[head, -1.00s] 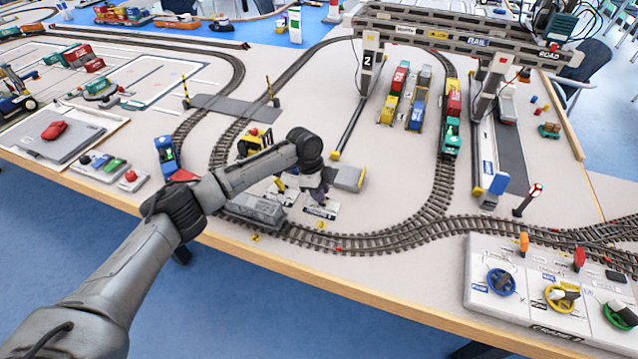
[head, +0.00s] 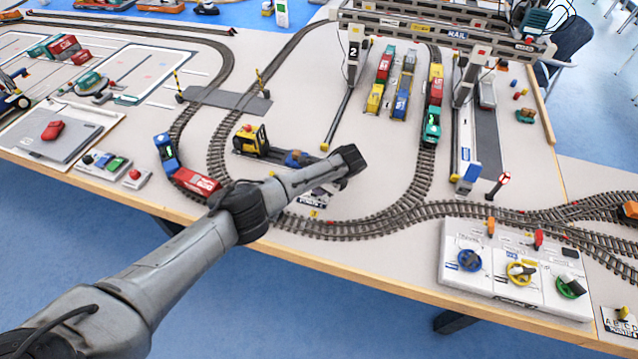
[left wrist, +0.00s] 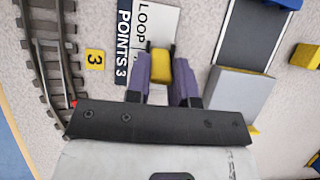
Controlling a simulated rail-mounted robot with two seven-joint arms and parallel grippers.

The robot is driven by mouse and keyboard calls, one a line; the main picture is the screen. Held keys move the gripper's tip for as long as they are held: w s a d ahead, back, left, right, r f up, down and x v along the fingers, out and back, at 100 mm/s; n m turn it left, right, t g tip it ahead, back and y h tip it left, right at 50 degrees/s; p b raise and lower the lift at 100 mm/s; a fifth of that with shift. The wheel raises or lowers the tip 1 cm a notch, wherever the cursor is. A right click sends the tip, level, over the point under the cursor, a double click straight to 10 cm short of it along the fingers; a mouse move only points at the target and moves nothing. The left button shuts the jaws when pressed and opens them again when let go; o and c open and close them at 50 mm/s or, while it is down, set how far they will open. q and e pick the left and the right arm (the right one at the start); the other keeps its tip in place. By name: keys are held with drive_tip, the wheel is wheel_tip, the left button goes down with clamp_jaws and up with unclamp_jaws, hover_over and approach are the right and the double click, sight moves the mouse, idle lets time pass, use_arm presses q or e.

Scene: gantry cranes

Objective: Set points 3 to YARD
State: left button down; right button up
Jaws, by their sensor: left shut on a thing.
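The points 3 lever has a yellow handle (left wrist: 159,66), seen in the left wrist view beside a white and dark plate lettered LOOP and POINTS 3 (left wrist: 124,50). My left gripper (left wrist: 160,78) has its purple fingers on either side of this handle and is shut on it. The handle stands near the LOOP lettering; the rest of the plate is hidden under my gripper, and no YARD lettering shows. My right gripper is not in view.
A yellow marker numbered 3 (left wrist: 95,60) and the curved track (left wrist: 48,50) lie left of the plate in the wrist view. A grey block (left wrist: 240,92) stands close on the right. The control panel (head: 515,262) stands at the table's front right.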

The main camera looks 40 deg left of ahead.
use_arm(q)
drive_tip(key=shift+w+d+y, duration=0.1)
drive_tip(key=shift+d+y, duration=0.05)
drive_tip(key=shift+y, duration=0.25)
idle(0.3)
drive_tip(key=c, duration=1)
unclamp_jaws()
drive_tip(key=shift+f, duration=0.1)
drive_tip(key=shift+p+v, duration=1.25)
drive_tip(key=shift+v, duration=5.65)
drive_tip(key=shift+w+d+f, duration=0.15)
